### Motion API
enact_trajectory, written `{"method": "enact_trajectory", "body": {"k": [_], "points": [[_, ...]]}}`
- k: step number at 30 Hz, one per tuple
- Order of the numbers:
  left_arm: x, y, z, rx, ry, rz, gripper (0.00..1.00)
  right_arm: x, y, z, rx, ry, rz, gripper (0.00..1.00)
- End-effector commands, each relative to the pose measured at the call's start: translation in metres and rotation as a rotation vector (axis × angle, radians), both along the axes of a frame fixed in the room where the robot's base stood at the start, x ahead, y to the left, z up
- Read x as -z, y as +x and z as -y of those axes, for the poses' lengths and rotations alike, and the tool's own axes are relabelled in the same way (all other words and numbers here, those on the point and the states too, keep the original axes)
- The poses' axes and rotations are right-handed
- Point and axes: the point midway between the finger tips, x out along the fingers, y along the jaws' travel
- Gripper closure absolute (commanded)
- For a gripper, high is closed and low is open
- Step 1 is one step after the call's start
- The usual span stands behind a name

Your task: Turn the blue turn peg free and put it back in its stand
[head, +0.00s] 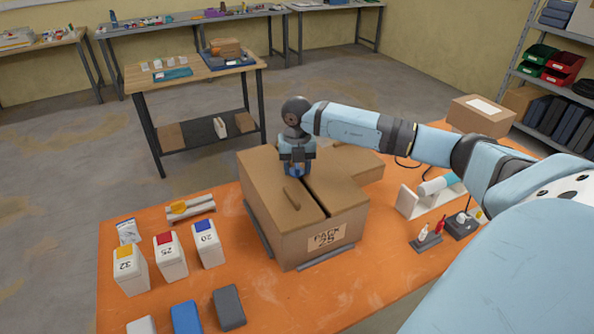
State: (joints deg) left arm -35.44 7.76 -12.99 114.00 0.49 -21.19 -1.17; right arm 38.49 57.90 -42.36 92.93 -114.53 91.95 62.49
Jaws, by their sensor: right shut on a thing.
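My right gripper (295,168) points down onto the top of the large brown box (338,212). It is shut on the blue turn peg (293,173), which shows as a small blue part between and below the fingers, at the dark slot across the box's top. The fingers hide most of the peg, and I cannot tell how deep it sits. Dark stands with small upright items (427,242) and (461,225) are on the right of the orange table; I cannot tell which one is the peg's stand. My left gripper is not in view.
White bins with yellow, red and blue tops (170,257) stand at left, with blue and grey blocks (229,308) in front. A white rack (416,203) and a carton (482,114) stand at right. The orange table's front middle is clear.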

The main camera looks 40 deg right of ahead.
Motion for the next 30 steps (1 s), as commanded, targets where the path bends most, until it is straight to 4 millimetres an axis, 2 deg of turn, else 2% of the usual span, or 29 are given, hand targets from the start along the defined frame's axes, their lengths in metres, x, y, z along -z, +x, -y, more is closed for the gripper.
{"method": "enact_trajectory", "body": {"k": [1, 6, 14, 15, 18, 19, 30], "points": [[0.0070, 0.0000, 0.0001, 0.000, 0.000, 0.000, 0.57, 0.0036, 0.0001, 0.0001, -0.067, -0.001, 0.001, 0.70], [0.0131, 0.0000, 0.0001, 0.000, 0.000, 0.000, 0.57, 0.0023, 0.0000, 0.0003, -0.258, -0.002, 0.000, 0.70], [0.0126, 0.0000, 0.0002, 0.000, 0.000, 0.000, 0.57, 0.0010, -0.0004, 0.0000, -0.303, 0.000, -0.001, 0.70], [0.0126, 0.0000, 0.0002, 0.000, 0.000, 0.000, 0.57, 0.0010, -0.0004, 0.0000, -0.303, 0.000, -0.001, 0.50], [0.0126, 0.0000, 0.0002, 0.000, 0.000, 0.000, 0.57, 0.0009, -0.0002, 0.0000, -0.302, 0.000, -0.001, 0.27], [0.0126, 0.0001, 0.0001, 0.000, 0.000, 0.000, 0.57, 0.0009, -0.0002, 0.0000, -0.302, 0.000, -0.001, 0.23], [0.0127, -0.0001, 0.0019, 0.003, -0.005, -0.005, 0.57, -0.0010, 0.0001, 0.0000, -0.300, 0.000, 0.000, 0.23]]}}
